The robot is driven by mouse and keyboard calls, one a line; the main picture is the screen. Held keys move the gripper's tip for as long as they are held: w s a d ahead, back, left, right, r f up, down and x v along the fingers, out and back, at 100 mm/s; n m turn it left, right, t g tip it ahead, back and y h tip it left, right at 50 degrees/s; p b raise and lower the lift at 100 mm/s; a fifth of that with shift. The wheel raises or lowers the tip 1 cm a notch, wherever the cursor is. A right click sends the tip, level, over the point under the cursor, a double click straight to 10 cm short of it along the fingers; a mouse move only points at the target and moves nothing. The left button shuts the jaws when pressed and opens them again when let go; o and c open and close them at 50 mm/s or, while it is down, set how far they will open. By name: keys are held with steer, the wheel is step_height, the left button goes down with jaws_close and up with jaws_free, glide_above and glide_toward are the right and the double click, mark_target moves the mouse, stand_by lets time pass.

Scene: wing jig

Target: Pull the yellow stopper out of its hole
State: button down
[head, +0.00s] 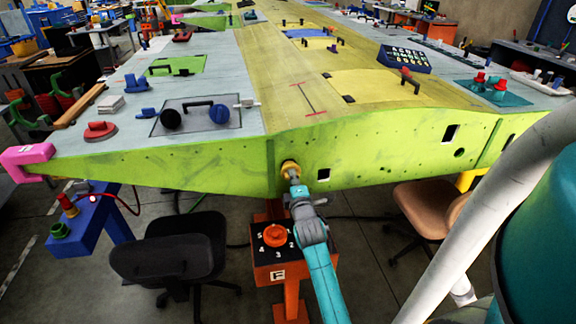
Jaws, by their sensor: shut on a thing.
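The yellow stopper (290,167) shows as a round yellow ring against the lime-green side face of the wing (215,166), a little left of a square hole. My gripper (294,179) is at the stopper, reaching up to it from below, and is shut on it. The gripper and its tip cover the stopper's lower middle part. The stopper's hole is hidden behind it, so I cannot tell how deep it sits.
An orange stand with a red knob (275,236) is below the gripper. A black chair (170,250) stands to the left and a tan chair (430,208) to the right. A pink clamp (28,162) grips the wing's left tip. A blue stand (88,222) is below it.

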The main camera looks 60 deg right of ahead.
steer(key=shift+v, duration=2.15)
